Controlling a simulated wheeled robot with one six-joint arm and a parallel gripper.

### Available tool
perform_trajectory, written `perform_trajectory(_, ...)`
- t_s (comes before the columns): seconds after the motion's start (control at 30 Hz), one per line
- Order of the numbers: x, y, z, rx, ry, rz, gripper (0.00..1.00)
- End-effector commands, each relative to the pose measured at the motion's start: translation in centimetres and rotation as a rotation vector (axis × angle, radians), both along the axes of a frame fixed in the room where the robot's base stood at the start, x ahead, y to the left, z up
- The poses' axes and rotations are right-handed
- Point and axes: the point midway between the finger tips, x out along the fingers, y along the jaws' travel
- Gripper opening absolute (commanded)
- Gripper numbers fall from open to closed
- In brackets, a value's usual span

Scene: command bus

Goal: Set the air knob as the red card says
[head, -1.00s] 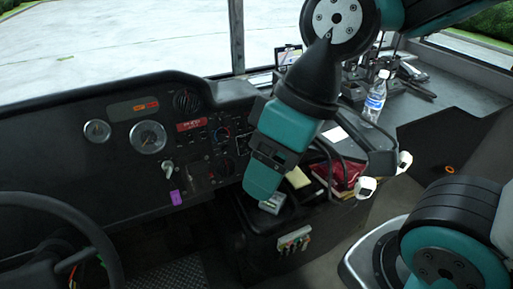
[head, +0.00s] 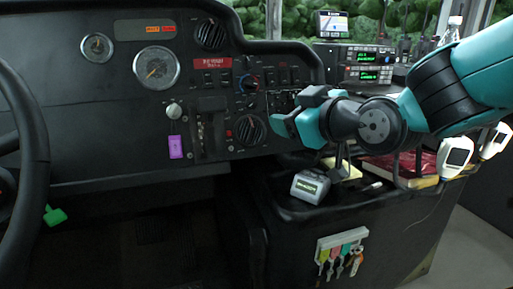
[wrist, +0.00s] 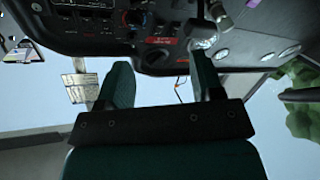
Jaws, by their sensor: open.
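A red card (head: 213,63) with pale lettering too small to read is on the dashboard in the head view. Right of it is a small round knob (head: 249,83) with a red and blue arc. Larger dark round controls sit above (head: 210,33) and below (head: 249,130) it. I cannot tell for certain which is the air knob. My gripper (head: 290,112) is open, empty and points left at the panel, right of these controls; contact cannot be judged. In the wrist view its fingers (wrist: 158,80) are spread, with a knob with coloured marks (wrist: 135,17) beyond them.
A small grey device (head: 311,186) rests on the console below my gripper. Keys (head: 341,262) hang on its front. The steering wheel (head: 30,140) is at far left. A purple tag (head: 175,147) is on the dashboard.

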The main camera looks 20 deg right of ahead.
Motion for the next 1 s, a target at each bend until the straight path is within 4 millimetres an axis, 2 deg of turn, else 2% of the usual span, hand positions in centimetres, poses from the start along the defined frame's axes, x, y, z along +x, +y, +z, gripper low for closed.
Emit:
perform_trajectory(0.03, 0.4, -0.5, -2.6, -0.013, -0.048, -0.018, 0.61)
perform_trajectory(0.17, 0.9, -1.6, -3.4, -0.045, -0.148, -0.054, 0.61)
perform_trajectory(0.47, 1.7, -2.1, -2.7, -0.068, -0.208, -0.074, 0.61)
perform_trajectory(0.8, 4.0, -1.7, -2.4, -0.066, -0.199, -0.077, 0.61)
perform_trajectory(1.0, 7.1, -1.1, -2.6, -0.066, -0.202, -0.075, 0.61)
